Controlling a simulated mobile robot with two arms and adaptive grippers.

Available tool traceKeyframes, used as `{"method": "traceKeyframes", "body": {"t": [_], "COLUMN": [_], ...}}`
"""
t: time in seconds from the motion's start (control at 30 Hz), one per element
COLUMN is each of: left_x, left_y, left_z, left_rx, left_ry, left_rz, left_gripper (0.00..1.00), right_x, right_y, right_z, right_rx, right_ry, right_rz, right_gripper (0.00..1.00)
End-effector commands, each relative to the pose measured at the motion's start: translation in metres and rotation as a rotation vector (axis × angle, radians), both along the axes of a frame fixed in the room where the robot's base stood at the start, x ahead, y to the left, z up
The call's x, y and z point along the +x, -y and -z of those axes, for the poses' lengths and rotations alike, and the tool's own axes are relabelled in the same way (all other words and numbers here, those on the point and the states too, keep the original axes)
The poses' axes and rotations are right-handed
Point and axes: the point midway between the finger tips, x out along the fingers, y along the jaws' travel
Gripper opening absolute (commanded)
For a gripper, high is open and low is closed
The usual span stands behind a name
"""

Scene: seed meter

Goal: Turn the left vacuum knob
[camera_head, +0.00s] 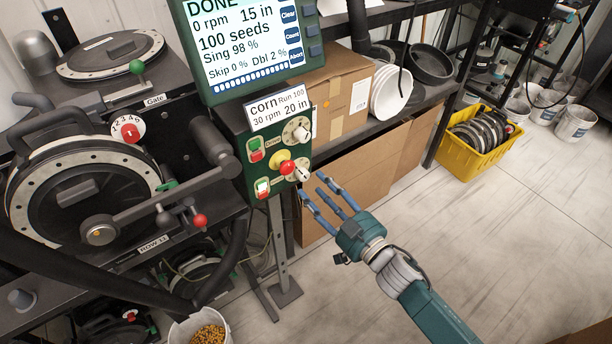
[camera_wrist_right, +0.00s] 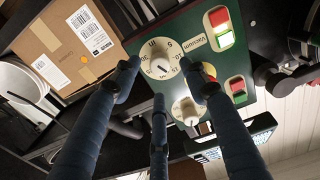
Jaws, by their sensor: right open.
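The vacuum knob (camera_head: 302,173) is a white knob on a round pale dial, low on the right side of the green control box (camera_head: 233,119). In the right wrist view, the vacuum knob (camera_wrist_right: 160,67) sits beside the "Vacuum" label. My right gripper (camera_head: 312,189) is open and empty, with its blue fingers pointing at the box just right of and below the knob. In the right wrist view, the fingertips (camera_wrist_right: 159,84) spread around the knob's outline; I cannot tell whether they touch it. My left gripper is not in view.
Another dial knob (camera_head: 297,131) sits above, and a red-and-yellow button (camera_head: 285,167) lies left of the vacuum knob. The display (camera_head: 245,45) reads DONE. Seed meter equipment (camera_head: 85,185) fills the left.

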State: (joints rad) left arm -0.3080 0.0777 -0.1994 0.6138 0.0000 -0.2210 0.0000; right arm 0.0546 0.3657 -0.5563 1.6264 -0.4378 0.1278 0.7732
Motion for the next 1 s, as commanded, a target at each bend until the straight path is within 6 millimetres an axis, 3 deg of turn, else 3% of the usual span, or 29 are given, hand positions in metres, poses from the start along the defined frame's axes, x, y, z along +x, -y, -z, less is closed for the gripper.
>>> {"method": "traceKeyframes", "body": {"t": [0.1, 0.3, 0.67, 0.9, 1.0], "left_x": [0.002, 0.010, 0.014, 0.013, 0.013], "left_y": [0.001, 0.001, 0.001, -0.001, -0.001], "left_z": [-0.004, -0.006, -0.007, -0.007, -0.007], "left_rx": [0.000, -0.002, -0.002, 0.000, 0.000], "left_ry": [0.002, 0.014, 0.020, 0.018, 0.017], "left_rz": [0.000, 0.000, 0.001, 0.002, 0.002], "left_gripper": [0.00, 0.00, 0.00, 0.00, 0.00], "right_x": [0.019, 0.037, 0.041, 0.040, 0.040], "right_y": [-0.013, -0.026, -0.029, -0.029, -0.029], "right_z": [-0.002, 0.000, 0.001, 0.001, 0.002], "right_rx": [0.003, 0.001, 0.000, 0.000, -0.001], "right_ry": [0.000, -0.001, -0.001, -0.002, -0.003], "right_rz": [0.001, 0.001, 0.001, 0.001, 0.002], "right_gripper": [0.44, 0.44, 0.44, 0.00, 0.00]}}
